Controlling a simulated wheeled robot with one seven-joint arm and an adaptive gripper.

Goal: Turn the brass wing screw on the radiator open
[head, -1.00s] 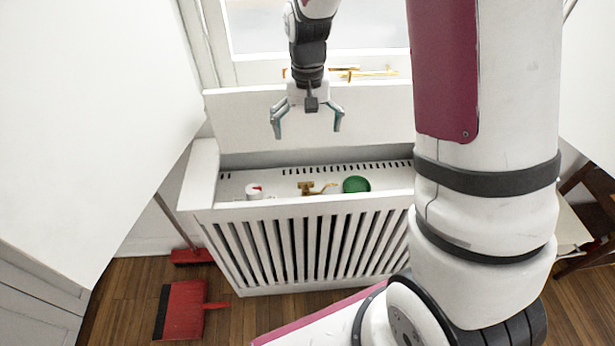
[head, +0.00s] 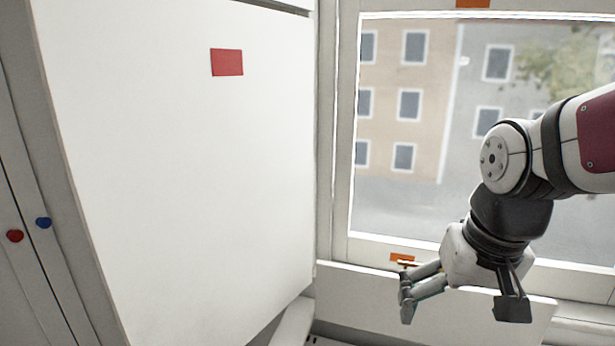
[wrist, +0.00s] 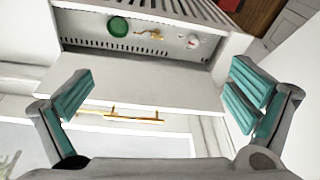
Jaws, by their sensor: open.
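The radiator cover (wrist: 205,14) is white and slatted, at the top of the wrist view. In its recess sits the brass wing screw (wrist: 150,33), small and upside down in this view. It lies between a green round object (wrist: 118,26) and a white knob with a red mark (wrist: 193,41). My gripper (wrist: 162,80) is open and empty, its fingers wide apart and well short of the screw. In the head view my gripper (head: 407,292) is in front of the window sill, and the screw is out of sight.
A white raised panel (wrist: 140,85) lies between my fingers and the recess. Brass window fittings (wrist: 132,116) are near it. In the head view a large white surface with a red patch (head: 227,62) fills the left, beside the window (head: 400,200).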

